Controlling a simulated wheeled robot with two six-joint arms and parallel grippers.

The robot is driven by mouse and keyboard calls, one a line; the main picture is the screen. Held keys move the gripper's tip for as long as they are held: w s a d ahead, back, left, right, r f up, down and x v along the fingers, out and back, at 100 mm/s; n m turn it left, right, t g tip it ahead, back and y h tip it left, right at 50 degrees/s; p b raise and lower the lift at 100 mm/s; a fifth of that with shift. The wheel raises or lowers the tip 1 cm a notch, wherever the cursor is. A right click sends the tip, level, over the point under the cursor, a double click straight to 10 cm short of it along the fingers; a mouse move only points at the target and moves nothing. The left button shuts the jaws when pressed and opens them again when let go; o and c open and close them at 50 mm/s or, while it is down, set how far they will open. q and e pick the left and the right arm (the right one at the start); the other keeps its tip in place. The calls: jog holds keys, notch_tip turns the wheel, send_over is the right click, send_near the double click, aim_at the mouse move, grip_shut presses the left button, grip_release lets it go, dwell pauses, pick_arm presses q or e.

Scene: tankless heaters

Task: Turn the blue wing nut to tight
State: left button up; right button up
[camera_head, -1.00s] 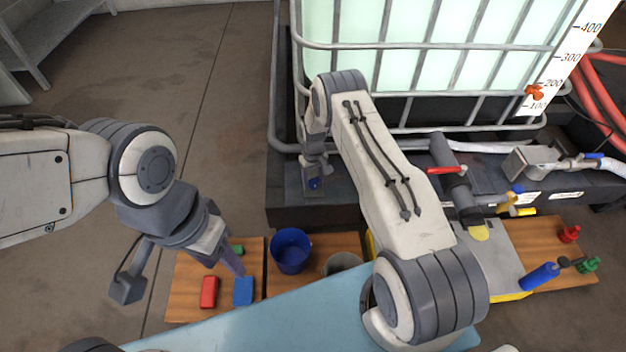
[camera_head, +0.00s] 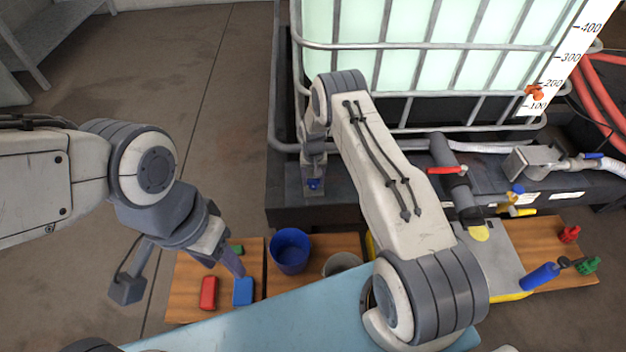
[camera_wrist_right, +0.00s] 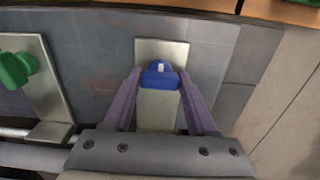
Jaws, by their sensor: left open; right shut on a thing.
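The blue wing nut (camera_wrist_right: 160,76) sits on a pale metal bracket (camera_wrist_right: 161,48) in the right wrist view, with a white mark on its top. My right gripper (camera_wrist_right: 160,84) is shut on the wing nut, with one purple finger on each side. In the head view my right gripper (camera_head: 314,178) is partly hidden by its own wrist. My left gripper (camera_head: 185,282) is open and empty, above the floor and the wooden board at the left.
A green wing nut (camera_wrist_right: 15,68) on another bracket is left of the blue one. A blue bucket (camera_head: 290,251), a red block (camera_head: 208,293) and a blue block (camera_head: 243,291) are on wooden boards.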

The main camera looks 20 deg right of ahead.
aim_at(313, 179)
jog(key=o, duration=1.4)
jog(key=shift+c, duration=0.2)
notch_tip(313, 179, up, 9)
jog(key=p, duration=0.3)
jog(key=shift+r, duration=0.15)
jog(key=shift+r+p, duration=0.3)
jog(key=shift+r, duration=0.3)
